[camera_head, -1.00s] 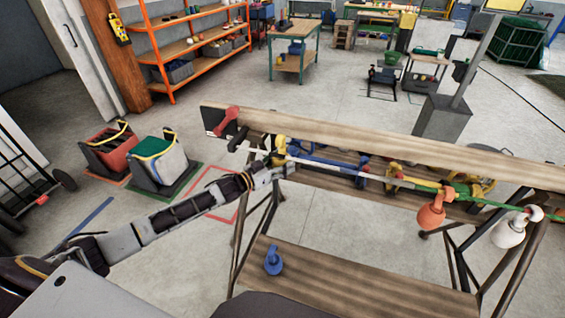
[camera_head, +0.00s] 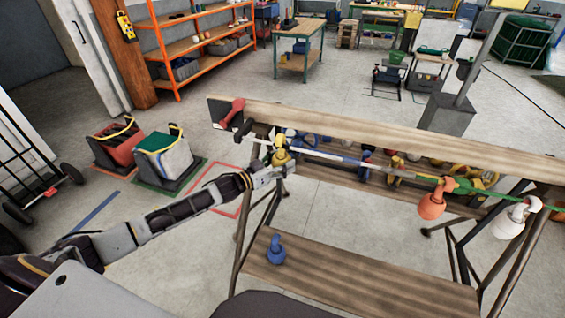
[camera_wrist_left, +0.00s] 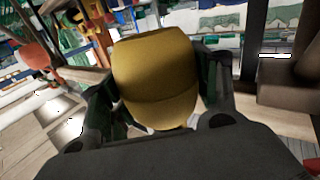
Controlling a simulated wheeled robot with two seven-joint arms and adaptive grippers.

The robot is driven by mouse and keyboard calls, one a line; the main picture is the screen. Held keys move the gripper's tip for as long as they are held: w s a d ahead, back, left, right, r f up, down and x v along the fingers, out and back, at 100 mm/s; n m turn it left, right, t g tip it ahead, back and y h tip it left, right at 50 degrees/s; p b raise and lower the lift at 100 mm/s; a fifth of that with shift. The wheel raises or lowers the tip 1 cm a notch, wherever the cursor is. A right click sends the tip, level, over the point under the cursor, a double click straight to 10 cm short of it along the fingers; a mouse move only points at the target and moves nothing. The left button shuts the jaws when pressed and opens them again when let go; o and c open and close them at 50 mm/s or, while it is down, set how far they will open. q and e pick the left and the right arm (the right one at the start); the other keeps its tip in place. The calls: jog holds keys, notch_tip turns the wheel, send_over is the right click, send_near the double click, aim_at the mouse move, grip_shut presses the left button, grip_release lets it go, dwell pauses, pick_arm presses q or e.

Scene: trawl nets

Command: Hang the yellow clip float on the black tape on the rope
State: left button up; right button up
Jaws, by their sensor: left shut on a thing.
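My left gripper (camera_head: 270,172) is shut on the yellow clip float (camera_head: 282,159), by the left part of the rope (camera_head: 325,155). In the left wrist view the yellow float (camera_wrist_left: 156,80) fills the space between the fingers (camera_wrist_left: 160,92). The float's top overlaps the rope in the head view; I cannot tell whether they touch. The rope shows white, blue and green stretches. A dark piece (camera_head: 243,130) is near its left end; I cannot make out for sure which part is the black tape. My right gripper is not in view.
An orange float (camera_head: 432,204) and a white float (camera_head: 508,224) hang on the rope at the right. A blue float (camera_head: 275,251) stands on the lower wooden board (camera_head: 350,276). The upper wooden beam (camera_head: 380,135) runs behind the rope, with several floats below it.

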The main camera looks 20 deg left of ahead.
pick_arm(q)
jog(key=shift+d+f, duration=0.1)
jog(key=shift+f, duration=0.1)
jog(key=shift+f+b, duration=0.65)
jog(key=shift+f, duration=0.4)
jog(key=shift+f, duration=0.15)
jog(key=o, duration=1.3)
jog(key=v, duration=1.2)
dwell(0.4)
